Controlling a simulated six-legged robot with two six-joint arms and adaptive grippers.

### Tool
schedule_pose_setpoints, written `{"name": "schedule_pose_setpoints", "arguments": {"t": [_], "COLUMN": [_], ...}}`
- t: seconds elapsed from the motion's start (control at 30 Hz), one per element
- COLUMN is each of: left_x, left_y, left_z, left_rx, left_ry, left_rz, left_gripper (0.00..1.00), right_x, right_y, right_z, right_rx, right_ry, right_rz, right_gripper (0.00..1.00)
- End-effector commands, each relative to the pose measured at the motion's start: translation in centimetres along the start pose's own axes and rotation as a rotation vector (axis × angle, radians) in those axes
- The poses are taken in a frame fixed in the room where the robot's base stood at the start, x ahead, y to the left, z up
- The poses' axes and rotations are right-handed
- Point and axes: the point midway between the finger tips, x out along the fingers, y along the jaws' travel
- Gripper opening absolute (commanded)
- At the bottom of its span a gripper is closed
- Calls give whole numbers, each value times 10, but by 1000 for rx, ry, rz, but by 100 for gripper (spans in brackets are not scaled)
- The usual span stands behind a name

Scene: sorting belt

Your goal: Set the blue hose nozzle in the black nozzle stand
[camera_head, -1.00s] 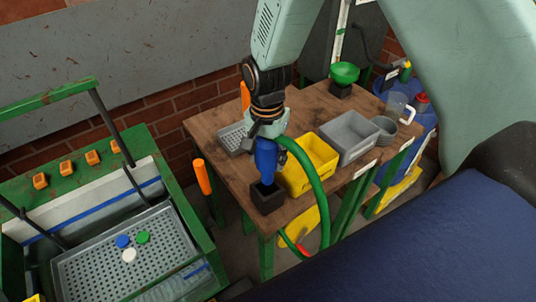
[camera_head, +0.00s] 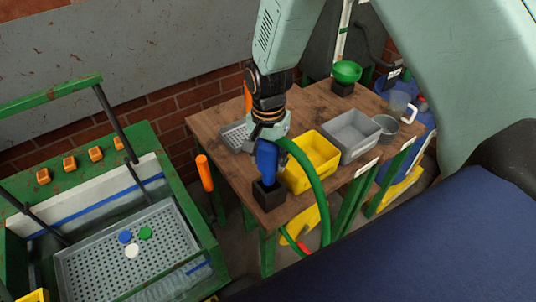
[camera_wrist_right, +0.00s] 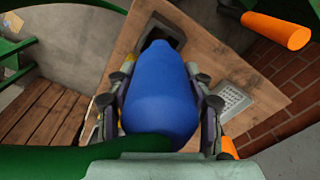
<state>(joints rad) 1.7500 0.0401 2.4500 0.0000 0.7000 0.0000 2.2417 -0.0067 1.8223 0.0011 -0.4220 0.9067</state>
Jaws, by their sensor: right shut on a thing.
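The blue hose nozzle (camera_head: 266,160) has a green hose running off it to the right and down. My right gripper (camera_head: 268,142) is shut on the nozzle and holds it upright, tip down. The black nozzle stand (camera_head: 268,194) is on the table's near corner, and the nozzle's lower end is at its opening. How deep the tip sits is hidden. In the right wrist view the nozzle (camera_wrist_right: 160,88) fills the middle between both fingers (camera_wrist_right: 160,105), with the dark stand (camera_wrist_right: 166,32) beyond it. My left gripper is not in view.
A yellow bin (camera_head: 313,158), a grey bin (camera_head: 350,134) and a green funnel (camera_head: 347,71) stand on the wooden table (camera_head: 215,121). An orange-handled post (camera_head: 204,173) is left of the table. A grey perforated tray (camera_head: 90,262) holds coloured caps.

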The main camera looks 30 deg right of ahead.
Motion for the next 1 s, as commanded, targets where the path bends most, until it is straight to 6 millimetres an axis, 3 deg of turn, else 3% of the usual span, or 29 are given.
{"name": "schedule_pose_setpoints", "arguments": {"t": [0.6,1.0], "left_x": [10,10], "left_y": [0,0], "left_z": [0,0], "left_rx": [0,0], "left_ry": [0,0], "left_rz": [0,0], "left_gripper": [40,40], "right_x": [22,23], "right_y": [0,0], "right_z": [-2,-2], "right_rx": [1,0], "right_ry": [0,1], "right_rz": [-1,-1], "right_gripper": [29,29]}}
